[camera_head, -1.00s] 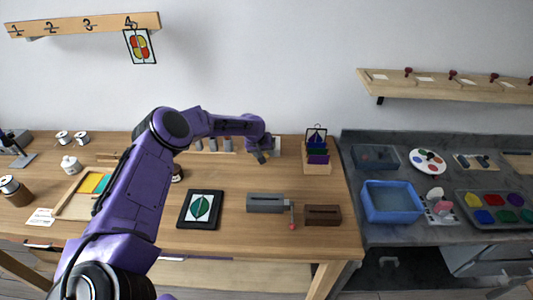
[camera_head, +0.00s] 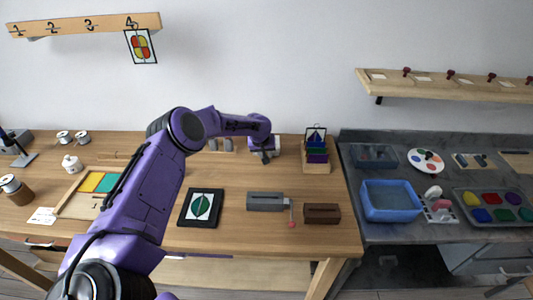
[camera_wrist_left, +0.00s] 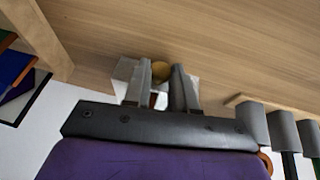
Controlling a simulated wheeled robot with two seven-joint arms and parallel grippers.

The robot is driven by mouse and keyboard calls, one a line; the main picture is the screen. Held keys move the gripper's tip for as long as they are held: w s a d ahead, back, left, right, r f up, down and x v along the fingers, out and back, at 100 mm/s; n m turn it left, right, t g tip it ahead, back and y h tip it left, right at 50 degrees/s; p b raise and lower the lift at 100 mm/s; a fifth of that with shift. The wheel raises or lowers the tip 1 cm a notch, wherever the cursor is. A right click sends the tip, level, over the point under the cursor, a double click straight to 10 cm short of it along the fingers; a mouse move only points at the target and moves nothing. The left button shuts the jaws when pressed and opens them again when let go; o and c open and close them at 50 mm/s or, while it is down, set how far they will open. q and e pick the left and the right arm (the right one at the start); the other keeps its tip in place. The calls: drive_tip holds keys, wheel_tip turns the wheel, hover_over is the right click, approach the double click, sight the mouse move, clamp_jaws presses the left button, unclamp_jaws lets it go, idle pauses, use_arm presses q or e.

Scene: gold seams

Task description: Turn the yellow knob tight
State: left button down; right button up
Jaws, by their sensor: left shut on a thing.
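The yellow knob (camera_wrist_left: 160,74) shows in the left wrist view, on a pale grey-white block (camera_wrist_left: 127,72) on the wooden table. The fingers of my left gripper (camera_wrist_left: 162,68) stand on either side of the knob and are shut on it. In the head view my left gripper (camera_head: 266,156) is low at the back of the table, beside the same pale block (camera_head: 276,142). The knob is hidden there by the gripper. My right gripper is in neither current view.
A wooden rack with coloured cards (camera_head: 317,150) stands close right of the gripper. Grey cylinders (camera_wrist_left: 283,128) stand on the other side. A framed leaf picture (camera_head: 201,208), a grey box with a red-tipped lever (camera_head: 266,201) and a brown box (camera_head: 322,213) lie nearer the front.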

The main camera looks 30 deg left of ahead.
use_arm(q)
drive_tip(key=shift+w+d+g+y, duration=0.2)
drive_tip(key=shift+d+g+y, duration=0.1)
drive_tip(key=shift+y, duration=0.2)
drive_tip(key=shift+w+f+m+g+y+b, duration=0.1)
drive_tip(key=shift+m+g+y+b, duration=0.25)
drive_tip(key=shift+y+b, duration=0.5)
drive_tip(key=b, duration=0.2)
drive_tip(key=g+y+b, duration=0.1)
drive_tip(key=shift+w+d+y+b, duration=0.1)
drive_tip(key=shift+d+y+b, duration=0.15)
drive_tip(key=shift+b, duration=0.1)
drive_tip(key=shift+m+g+y+b, duration=0.25)
drive_tip(key=shift+y+b, duration=0.15)
drive_tip(key=shift+b, duration=0.2)
drive_tip(key=shift+r, duration=0.2)
drive_tip(key=c, duration=0.9)
unclamp_jaws()
drive_tip(key=shift+d, duration=0.1)
